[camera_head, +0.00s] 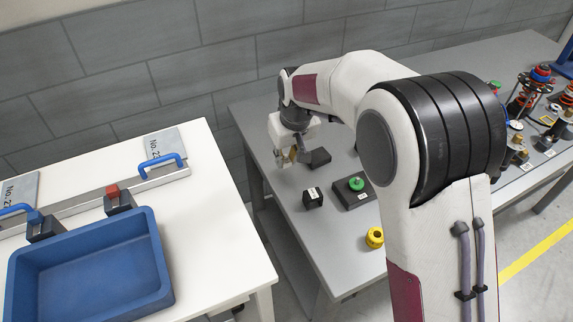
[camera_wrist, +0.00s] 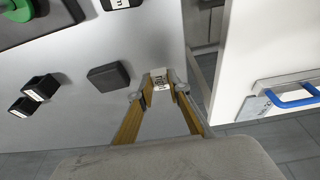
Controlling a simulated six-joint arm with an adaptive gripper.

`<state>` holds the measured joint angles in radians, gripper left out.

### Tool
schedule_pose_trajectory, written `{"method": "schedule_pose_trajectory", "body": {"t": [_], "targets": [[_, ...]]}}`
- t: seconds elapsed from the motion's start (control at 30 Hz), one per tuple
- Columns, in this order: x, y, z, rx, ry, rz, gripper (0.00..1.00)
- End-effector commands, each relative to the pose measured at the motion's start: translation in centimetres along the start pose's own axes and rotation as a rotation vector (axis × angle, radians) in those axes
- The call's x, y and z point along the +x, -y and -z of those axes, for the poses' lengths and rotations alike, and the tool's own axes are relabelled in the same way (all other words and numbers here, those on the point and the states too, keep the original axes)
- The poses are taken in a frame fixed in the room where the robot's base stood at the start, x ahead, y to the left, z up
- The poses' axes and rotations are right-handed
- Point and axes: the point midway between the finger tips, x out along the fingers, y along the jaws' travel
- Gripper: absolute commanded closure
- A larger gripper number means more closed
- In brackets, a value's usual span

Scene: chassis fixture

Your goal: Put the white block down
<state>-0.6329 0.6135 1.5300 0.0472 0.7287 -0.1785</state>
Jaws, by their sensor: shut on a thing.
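The white block (camera_wrist: 159,78) shows in the wrist view between my fingertips, with dark marks on its face. My gripper (camera_wrist: 159,92) is shut on it. In the head view my gripper (camera_head: 287,160) points down over the far left part of the grey table (camera_head: 285,205), near its left edge. The block cannot be made out clearly there. I cannot tell whether the block touches the table top.
A dark block (camera_head: 319,157) lies close beside my gripper. A black labelled cube (camera_head: 313,198) and a black box with a green knob (camera_head: 357,184) sit nearer. The white table (camera_head: 215,215) with a blue tray (camera_head: 162,258) stands left, across a gap.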

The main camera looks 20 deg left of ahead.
Motion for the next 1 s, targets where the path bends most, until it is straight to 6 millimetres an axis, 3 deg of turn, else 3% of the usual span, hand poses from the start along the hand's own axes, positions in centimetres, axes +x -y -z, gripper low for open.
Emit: {"method": "schedule_pose_trajectory", "body": {"t": [0.3, 0.8, 0.83, 0.87, 1.0], "targets": [[3.0, 0.0, -0.9, 0.0, 0.0, 0.0, 1.0], [3.4, 0.0, -1.0, 0.0, 0.0, 0.0, 1.0], [3.4, 0.0, -0.9, 0.0, 0.0, 0.0, 0.75], [3.4, 0.0, -0.9, 0.0, 0.0, 0.0, 0.67], [3.4, 0.0, -0.9, 0.0, 0.0, 0.0, 0.66]]}}
